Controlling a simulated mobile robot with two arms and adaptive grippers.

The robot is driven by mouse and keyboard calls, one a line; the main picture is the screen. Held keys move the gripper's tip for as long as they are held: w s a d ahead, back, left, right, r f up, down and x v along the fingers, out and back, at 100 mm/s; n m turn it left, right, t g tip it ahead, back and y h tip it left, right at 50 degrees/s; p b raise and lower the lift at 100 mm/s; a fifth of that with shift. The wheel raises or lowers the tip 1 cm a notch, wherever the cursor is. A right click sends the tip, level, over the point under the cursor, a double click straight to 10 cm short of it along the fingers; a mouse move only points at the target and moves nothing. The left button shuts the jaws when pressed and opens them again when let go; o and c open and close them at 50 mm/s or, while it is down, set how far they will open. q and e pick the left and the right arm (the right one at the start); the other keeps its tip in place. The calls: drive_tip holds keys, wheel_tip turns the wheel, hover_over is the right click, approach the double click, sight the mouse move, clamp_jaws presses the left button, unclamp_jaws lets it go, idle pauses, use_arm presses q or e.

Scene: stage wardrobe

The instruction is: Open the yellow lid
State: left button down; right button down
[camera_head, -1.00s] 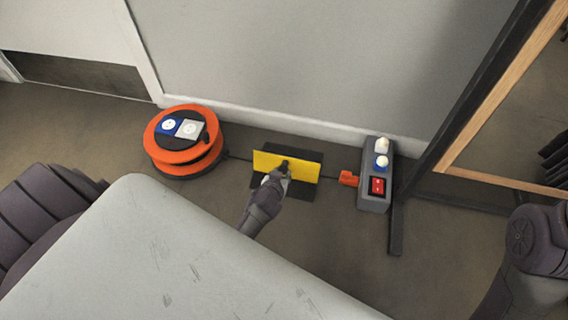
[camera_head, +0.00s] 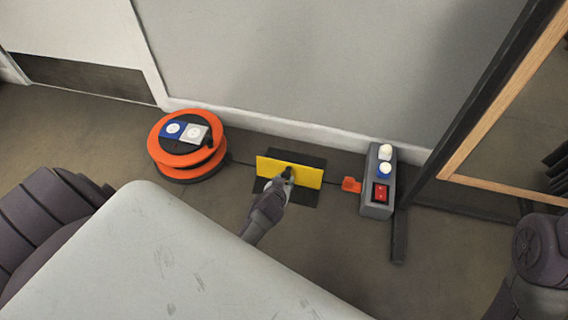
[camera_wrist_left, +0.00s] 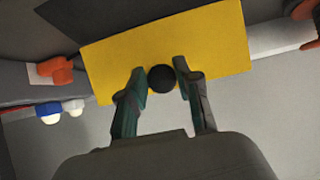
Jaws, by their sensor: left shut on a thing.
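The yellow lid (camera_head: 306,177) is a flat rectangular panel with a round black knob (camera_wrist_left: 161,78) on its face. It stands tilted up over a dark flat base (camera_head: 302,198), with dark surface showing above and below it in the head view. My left gripper (camera_head: 287,175) reaches the lid from the front, its fingers closed around the knob. In the left wrist view the two fingers (camera_wrist_left: 157,88) sit on either side of the knob, and the lid (camera_wrist_left: 210,45) fills the upper middle. My right gripper is not in view.
An orange cable reel (camera_head: 185,167) with sockets stands left of the lid. A grey box (camera_head: 376,205) with a red switch and an orange piece (camera_head: 351,185) stand to its right. A wall (camera_head: 300,60) is behind, and a dark-and-wood frame (camera_head: 490,100) stands at the right.

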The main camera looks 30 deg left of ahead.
use_arm(q)
drive_tip(key=shift+s+d+f, duration=0.25)
drive_tip(key=shift+s+f, duration=0.2)
drive_tip(key=shift+f, duration=0.25)
drive_tip(key=c, duration=1.2)
unclamp_jaws()
drive_tip(key=o, duration=0.3)
drive_tip(key=shift+w+f, duration=0.1)
drive_tip(key=shift+f, duration=0.05)
drive_tip(key=shift+o, duration=0.7)
drive_tip(key=shift+w+a+r, duration=0.15)
drive_tip(key=shift+r, duration=0.1)
drive_tip(key=v, duration=1.2)
drive_tip(key=shift+w+r, duration=0.1)
